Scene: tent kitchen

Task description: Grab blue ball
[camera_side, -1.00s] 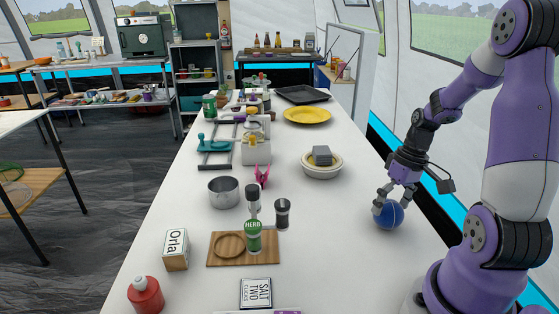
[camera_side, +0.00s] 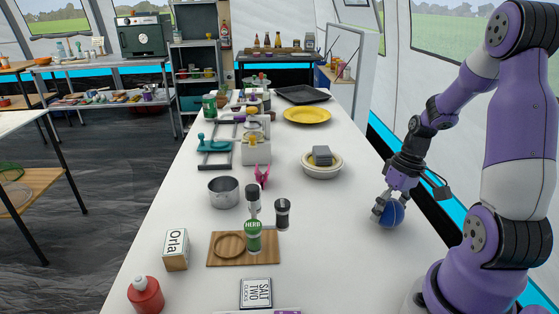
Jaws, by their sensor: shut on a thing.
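The blue ball (camera_side: 393,214) is at the right side of the white table (camera_side: 330,235), close to its right edge. My gripper (camera_side: 387,209) comes down over the ball from above, with its fingers around the ball's sides. It is shut on the ball. The far finger and part of the ball are hidden behind the gripper. I cannot tell whether the ball touches the table or is just above it.
A bowl with a grey block (camera_side: 321,163) stands behind and left of the ball. The table around the ball is clear.

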